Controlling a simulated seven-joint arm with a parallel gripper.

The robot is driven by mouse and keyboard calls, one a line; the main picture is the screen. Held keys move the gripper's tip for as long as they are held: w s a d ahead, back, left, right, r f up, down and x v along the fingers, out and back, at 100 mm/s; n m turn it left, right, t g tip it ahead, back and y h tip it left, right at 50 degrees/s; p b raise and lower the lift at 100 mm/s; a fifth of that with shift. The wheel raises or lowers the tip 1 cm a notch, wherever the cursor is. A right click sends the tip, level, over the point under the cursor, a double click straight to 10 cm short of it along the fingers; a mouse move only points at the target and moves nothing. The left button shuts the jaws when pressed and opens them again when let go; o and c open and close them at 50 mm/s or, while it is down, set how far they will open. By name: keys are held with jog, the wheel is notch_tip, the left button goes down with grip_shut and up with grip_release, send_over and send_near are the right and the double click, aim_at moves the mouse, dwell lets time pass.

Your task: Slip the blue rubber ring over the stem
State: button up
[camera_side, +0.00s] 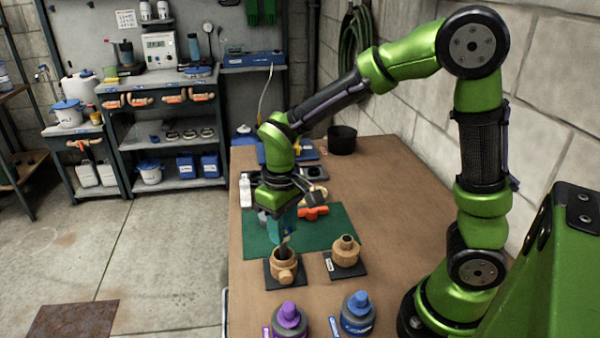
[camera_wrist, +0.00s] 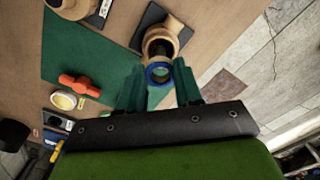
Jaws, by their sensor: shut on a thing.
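The blue rubber ring (camera_wrist: 150,74) is between my gripper's fingertips in the wrist view. My gripper (camera_wrist: 159,82) is shut on it. In the side view my gripper (camera_side: 284,234) points down above the brass valve body (camera_side: 284,272), which stands on a black plate. The dark stem (camera_side: 284,253) rises from the opening of that body. In the wrist view the stem (camera_wrist: 160,48) shows just beyond the ring, inside the brass body (camera_wrist: 174,35). I cannot tell whether the ring touches or surrounds the stem tip. The ring is too small to make out in the side view.
A second brass fitting (camera_side: 346,252) stands to the right on its own black plate. A green mat (camera_side: 335,236) with an orange-red part (camera_side: 312,212) lies behind. Purple-capped (camera_side: 289,318) and blue-capped (camera_side: 357,312) bottles stand in front. The table's right side is mostly clear.

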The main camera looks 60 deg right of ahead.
jog(key=shift+f, duration=0.85)
dwell(0.3)
jog(key=shift+f, duration=0.3)
jog(key=shift+f, duration=0.15)
dwell(0.3)
jog(key=shift+f, duration=0.5)
jog(key=shift+f, duration=0.35)
jog(key=shift+f, duration=0.25)
jog(key=shift+f, duration=0.1)
dwell(0.6)
dwell(0.4)
jog(key=o, duration=1)
